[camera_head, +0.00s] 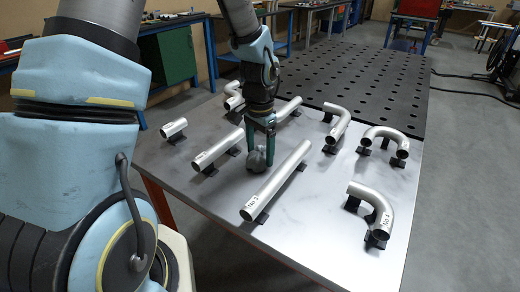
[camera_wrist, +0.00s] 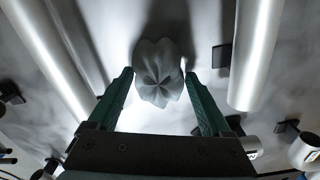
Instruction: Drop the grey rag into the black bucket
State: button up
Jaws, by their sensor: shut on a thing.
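The grey rag (camera_head: 256,161) is a small crumpled bundle at the tabletop, between two straight metal pipes. My gripper (camera_head: 260,152) points down at it, with its green fingers on either side of the rag. In the wrist view the rag (camera_wrist: 159,75) sits between the two fingertips (camera_wrist: 158,78), and my gripper is shut on it. I cannot tell whether the rag is lifted clear of the table or still touches it. The black bucket is not visible in either view.
The metal table (camera_head: 318,215) carries straight pipes, one long pipe (camera_head: 277,180) just right of the rag and a shorter one (camera_head: 218,149) to its left. Bent pipes (camera_head: 371,208) stand on black supports at the right. The dark perforated tabletop (camera_head: 365,82) behind is clear.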

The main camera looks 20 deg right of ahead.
jog(key=shift+f, duration=0.2)
jog(key=o, duration=1.1)
